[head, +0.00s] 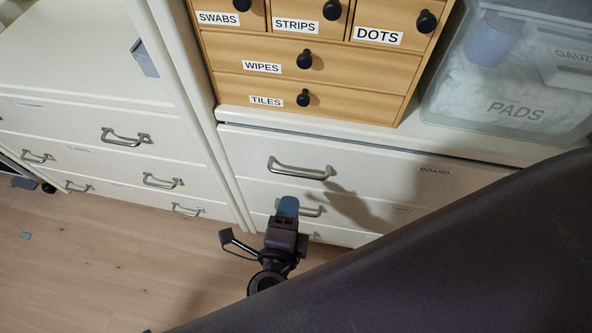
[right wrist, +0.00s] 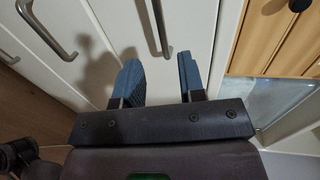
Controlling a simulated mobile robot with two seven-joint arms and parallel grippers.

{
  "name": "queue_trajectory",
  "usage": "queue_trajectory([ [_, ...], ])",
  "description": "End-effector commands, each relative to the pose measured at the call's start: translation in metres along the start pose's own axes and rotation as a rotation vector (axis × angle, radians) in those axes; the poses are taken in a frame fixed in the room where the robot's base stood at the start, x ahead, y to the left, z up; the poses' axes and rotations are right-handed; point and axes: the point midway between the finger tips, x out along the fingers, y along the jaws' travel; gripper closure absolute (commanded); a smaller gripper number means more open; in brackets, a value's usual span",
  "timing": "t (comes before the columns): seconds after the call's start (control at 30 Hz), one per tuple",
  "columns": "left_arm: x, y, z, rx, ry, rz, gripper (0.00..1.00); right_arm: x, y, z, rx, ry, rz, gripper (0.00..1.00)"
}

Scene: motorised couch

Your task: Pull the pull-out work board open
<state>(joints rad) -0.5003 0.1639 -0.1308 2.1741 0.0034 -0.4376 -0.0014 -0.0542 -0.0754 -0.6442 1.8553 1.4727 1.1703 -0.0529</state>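The work board's pale front, labelled BOARD (head: 390,170), is the top front of the right-hand cabinet, under the wooden drawer chest. It looks flush or nearly so, with a thin dark line along its top edge. Its grey bar handle (head: 300,170) is free in the head view. My right gripper (head: 288,207) is below this handle, in front of the lower drawers. In the right wrist view my right gripper (right wrist: 160,82) is open and empty, and the board handle (right wrist: 161,28) shows beyond the gap between its blue fingers. My left gripper is not in view.
A wooden chest (head: 340,67) with black knobs and a clear PADS bin (head: 520,85) stand on the cabinet top. A lower drawer handle (head: 308,209) is close behind my right gripper. More drawers (head: 90,150) are at left. The wooden floor (head: 110,255) is mostly clear.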

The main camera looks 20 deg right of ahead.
Motion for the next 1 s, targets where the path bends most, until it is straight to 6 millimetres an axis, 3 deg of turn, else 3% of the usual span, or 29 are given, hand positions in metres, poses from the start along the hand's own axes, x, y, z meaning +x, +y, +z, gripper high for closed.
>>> queue_trajectory([
  [0.4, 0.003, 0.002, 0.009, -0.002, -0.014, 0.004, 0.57, 0.067, 0.000, -0.001, -0.003, -0.001, -0.005, 0.63],
  [0.6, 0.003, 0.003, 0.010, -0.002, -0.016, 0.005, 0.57, 0.091, 0.000, -0.001, -0.004, -0.001, -0.004, 0.63],
  [1.0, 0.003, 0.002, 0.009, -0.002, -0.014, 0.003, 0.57, 0.102, -0.001, -0.001, -0.003, -0.001, -0.004, 0.63],
])
